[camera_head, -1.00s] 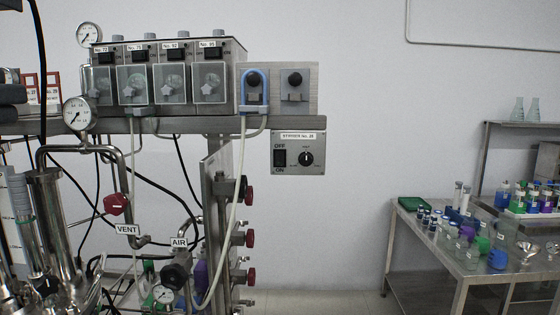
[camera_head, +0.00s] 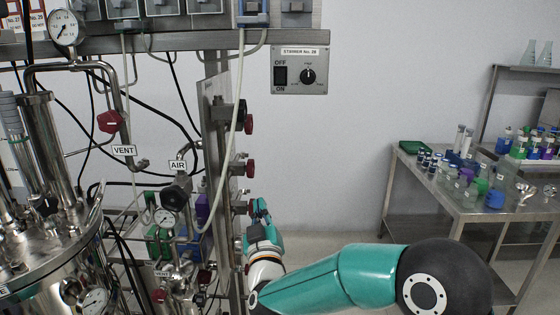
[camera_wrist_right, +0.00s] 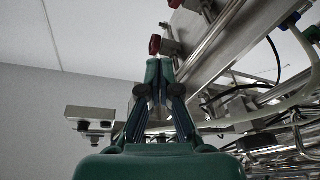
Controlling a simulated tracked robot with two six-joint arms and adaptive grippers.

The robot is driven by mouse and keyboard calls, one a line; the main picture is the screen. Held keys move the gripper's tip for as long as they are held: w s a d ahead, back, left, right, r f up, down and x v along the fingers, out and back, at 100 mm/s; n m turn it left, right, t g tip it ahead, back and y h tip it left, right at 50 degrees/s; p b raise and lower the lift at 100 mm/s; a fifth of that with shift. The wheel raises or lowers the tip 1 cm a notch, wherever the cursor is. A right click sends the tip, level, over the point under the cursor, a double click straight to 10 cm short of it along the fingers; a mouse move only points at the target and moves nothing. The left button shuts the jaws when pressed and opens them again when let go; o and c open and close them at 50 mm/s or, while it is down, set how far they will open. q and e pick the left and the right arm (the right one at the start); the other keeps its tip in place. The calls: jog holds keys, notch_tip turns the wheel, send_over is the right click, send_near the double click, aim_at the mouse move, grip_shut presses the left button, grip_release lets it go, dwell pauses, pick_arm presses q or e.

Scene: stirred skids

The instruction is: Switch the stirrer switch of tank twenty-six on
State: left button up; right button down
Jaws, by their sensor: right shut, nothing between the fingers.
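The stirrer box (camera_head: 300,72) is a grey panel on the wall in the head view, below the shelf end. Which way the rocker is tipped I cannot tell. My right gripper (camera_head: 259,208) is well below the box, beside the steel post, apart from the switch. In the right wrist view the gripper (camera_wrist_right: 160,66) points up, shut and empty. My left gripper is not in view.
A steel post (camera_head: 222,150) with red knobs (camera_head: 250,167) stands close left of my right gripper. Hoses, gauges and a steel vessel (camera_head: 50,265) fill the left. A steel table (camera_head: 440,200) with bottles stands at right. The wall between is clear.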

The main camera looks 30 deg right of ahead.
aim_at(281, 77)
pick_arm(q)
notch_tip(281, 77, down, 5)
jog(key=b, duration=0.4)
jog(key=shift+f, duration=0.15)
pick_arm(e)
jog(key=s+r+m+t+h, duration=0.1)
jog(key=s+r+m+h, duration=0.1)
jog(key=s+r, duration=0.2)
jog(key=s+a+r+m+t+h, duration=0.1)
jog(key=s+r+m+h, duration=0.1)
jog(key=r, duration=0.8)
jog(key=s+a+r+m+h, duration=0.1)
jog(key=s+r+m, duration=0.1)
jog(key=s+r, duration=0.3)
jog(key=shift+s+r+m+t+h, duration=0.3)
jog(key=shift+r+m+t+h, duration=0.1)
jog(key=shift+r, duration=0.55)
